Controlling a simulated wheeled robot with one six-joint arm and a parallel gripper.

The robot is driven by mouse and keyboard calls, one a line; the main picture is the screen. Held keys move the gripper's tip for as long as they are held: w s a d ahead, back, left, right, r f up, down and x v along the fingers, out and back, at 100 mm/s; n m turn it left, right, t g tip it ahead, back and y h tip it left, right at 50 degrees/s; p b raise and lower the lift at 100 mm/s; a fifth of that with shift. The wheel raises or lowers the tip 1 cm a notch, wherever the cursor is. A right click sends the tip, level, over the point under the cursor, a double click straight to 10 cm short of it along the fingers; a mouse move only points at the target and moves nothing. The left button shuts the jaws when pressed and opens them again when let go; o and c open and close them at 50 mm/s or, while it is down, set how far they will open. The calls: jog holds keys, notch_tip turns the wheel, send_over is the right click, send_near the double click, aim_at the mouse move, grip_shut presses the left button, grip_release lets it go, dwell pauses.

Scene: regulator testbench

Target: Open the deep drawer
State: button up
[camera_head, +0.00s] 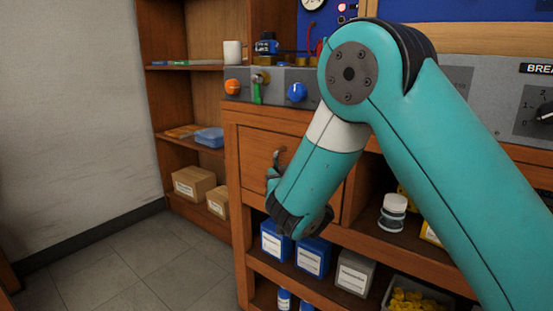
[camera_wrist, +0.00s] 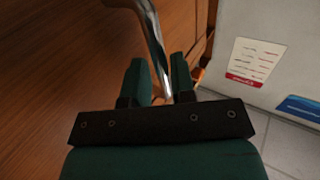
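The deep drawer is the plain wooden front (camera_head: 254,148) in the bench below the control panel, and it looks closed. Its curved metal handle (camera_head: 282,155) is partly hidden by my gripper (camera_head: 273,178). In the wrist view the shiny handle (camera_wrist: 153,38) runs down between the two dark green fingers of my gripper (camera_wrist: 160,70). The fingers stand apart, one on each side of the handle. A narrow gap shows on the left, so I see no firm grip. The drawer's brown wood (camera_wrist: 60,70) fills the left of that view.
Open shelves below hold blue boxes (camera_head: 312,257), a grey box (camera_head: 354,272) and a white-lidded jar (camera_head: 393,212). A bookcase (camera_head: 172,98) with cardboard boxes (camera_head: 193,184) stands at the left. Grey floor (camera_head: 130,262) is clear before the bench.

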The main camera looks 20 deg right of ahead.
jog(key=shift+w, duration=0.95)
jog(key=shift+c, duration=0.2)
grip_shut()
jog(key=shift+f, duration=0.1)
